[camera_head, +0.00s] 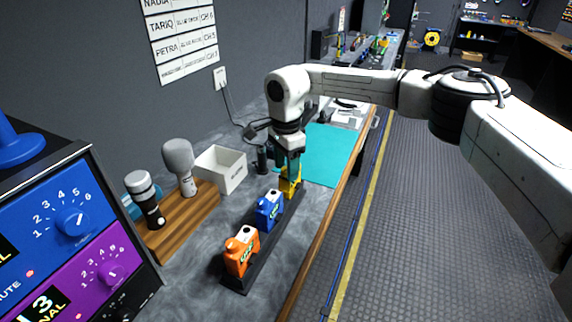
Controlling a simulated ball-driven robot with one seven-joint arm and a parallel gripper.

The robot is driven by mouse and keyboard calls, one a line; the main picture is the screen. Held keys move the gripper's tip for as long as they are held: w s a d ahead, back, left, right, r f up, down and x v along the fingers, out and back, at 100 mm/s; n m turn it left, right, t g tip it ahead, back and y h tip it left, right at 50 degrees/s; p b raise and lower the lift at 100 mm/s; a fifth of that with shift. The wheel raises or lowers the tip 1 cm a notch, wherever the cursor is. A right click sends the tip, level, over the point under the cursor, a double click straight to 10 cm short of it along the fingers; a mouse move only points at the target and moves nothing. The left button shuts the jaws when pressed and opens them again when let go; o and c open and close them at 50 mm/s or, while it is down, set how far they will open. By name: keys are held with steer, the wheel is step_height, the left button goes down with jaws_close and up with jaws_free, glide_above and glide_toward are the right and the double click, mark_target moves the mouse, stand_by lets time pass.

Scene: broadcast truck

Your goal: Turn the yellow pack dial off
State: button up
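The yellow pack (291,183) stands at the far end of a dark rack (252,262) on the grey bench. My gripper (289,168) points down over it from above, with its fingertips at the pack's top. The gripper and the pack overlap in the view, so the dial on top is hidden. I cannot tell whether the fingers touch the dial or how far apart they are. A blue pack (269,209) and an orange pack (241,250) stand in the same rack, nearer to me, each with a dial on top.
A white box (221,169) and a wooden stand (184,222) with two microphones are left of the rack. A blue and purple control panel (72,232) fills the left foreground. A teal mat (330,156) lies behind the rack. The bench's wooden edge (318,246) runs along the right.

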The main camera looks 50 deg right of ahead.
step_height(320, 180, up, 11)
steer(key=b, duration=0.1)
stand_by(0.6)
steer(key=shift+f, duration=0.15)
stand_by(0.3)
